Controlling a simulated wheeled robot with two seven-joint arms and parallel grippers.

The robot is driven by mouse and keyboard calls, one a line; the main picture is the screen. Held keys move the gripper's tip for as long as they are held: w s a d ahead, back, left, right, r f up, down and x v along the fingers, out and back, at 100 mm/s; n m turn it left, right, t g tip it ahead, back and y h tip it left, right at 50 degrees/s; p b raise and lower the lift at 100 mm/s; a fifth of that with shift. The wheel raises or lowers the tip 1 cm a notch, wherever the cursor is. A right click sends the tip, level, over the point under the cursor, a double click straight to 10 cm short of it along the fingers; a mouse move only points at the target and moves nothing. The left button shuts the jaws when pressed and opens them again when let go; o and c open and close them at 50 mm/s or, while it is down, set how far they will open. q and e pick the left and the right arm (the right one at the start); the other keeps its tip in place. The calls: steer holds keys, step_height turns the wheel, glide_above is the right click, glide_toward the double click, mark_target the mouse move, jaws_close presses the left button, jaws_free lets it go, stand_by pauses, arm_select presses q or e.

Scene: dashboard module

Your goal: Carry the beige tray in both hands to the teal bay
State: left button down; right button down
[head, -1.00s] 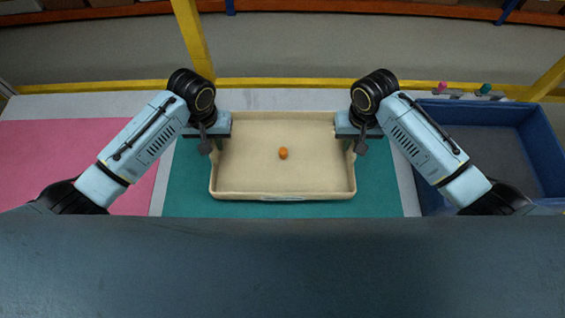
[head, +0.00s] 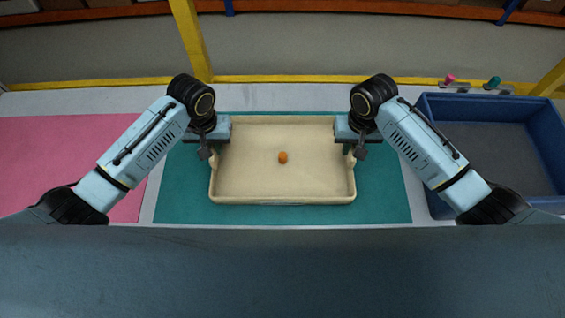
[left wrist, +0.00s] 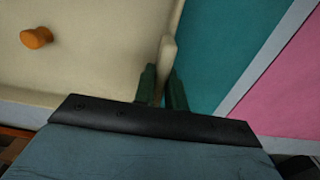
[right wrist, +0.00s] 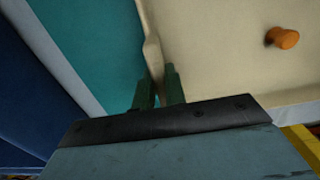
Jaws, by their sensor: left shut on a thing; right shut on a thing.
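The beige tray (head: 250,185) is over the teal bay (head: 385,200) in the head view, with teal showing on its left, right and front sides. I cannot tell whether it touches the surface. A small orange piece (head: 283,157) stands inside, near the middle. My left gripper (head: 215,145) is shut on the tray's left wall, which shows between the green fingers in the left wrist view (left wrist: 164,85). My right gripper (head: 350,145) is shut on the right wall, seen between the fingers in the right wrist view (right wrist: 158,85). The tray looks level.
A pink bay (head: 65,150) lies to the left. A blue bin (head: 430,155) with raised walls stands close on the right. Pink and teal knobs (head: 493,83) sit behind the bin. A yellow post (head: 190,40) and rail stand at the back.

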arm_select(q)
steer(key=c, duration=1.5)
jaws_free()
arm_select(e)
steer(key=c, duration=1.5)
jaws_free()
arm_select(q)
steer(key=shift+o, duration=0.2)
arm_select(e)
steer(key=shift+o, duration=0.2)
arm_select(q)
step_height(320, 180, up, 12)
arm_select(e)
step_height(320, 180, up, 12)
